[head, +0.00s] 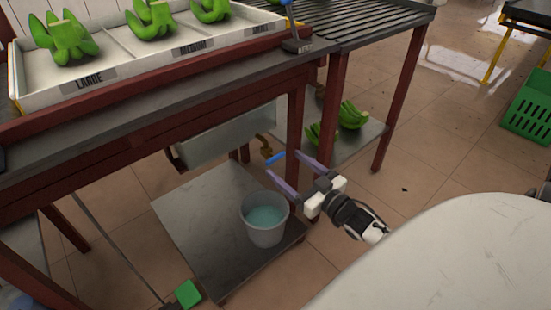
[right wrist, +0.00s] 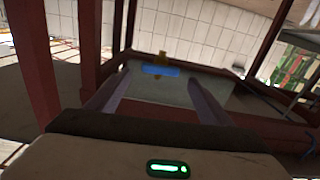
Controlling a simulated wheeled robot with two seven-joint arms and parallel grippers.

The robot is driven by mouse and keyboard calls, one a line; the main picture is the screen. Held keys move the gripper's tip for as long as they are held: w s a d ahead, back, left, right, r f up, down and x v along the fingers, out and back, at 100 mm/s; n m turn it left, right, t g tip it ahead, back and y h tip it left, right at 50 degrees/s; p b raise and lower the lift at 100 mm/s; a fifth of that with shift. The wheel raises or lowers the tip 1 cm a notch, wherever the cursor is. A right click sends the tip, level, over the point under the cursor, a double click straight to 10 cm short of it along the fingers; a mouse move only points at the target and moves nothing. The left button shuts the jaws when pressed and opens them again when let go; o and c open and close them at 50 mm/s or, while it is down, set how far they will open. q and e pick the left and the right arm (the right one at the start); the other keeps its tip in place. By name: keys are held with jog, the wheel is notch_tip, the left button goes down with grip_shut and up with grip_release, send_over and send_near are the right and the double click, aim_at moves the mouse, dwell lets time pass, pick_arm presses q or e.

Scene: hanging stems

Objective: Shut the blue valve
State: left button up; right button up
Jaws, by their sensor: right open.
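The blue valve (head: 275,157) is a small blue handle on a brass tap below the grey basin, under the table. My left gripper is not in view.
A grey bucket (head: 265,232) holding water stands on the low metal shelf (head: 195,222) below the tap. Dark red table legs (head: 338,105) stand close to my right gripper. Green bananas (head: 352,115) lie on another shelf behind. The tiled floor at right is mostly clear.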

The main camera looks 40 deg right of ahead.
aim_at(277, 158)
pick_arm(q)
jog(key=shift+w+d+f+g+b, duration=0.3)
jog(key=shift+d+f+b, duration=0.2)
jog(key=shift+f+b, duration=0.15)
pick_arm(e)
jog(key=w, duration=0.6)
jog(key=shift+s, duration=0.1)
jog(key=c, duration=1)
jog(key=shift+c, duration=0.2)
jog(key=shift+r+p, duration=0.15)
jog(key=shift+p, duration=0.4)
jog(key=shift+m, duration=0.4)
jog(key=shift+f, duration=0.2)
jog(key=o, duration=1)
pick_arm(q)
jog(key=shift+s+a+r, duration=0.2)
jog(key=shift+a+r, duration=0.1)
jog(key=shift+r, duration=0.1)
pick_arm(e)
jog(key=shift+o, duration=0.2)
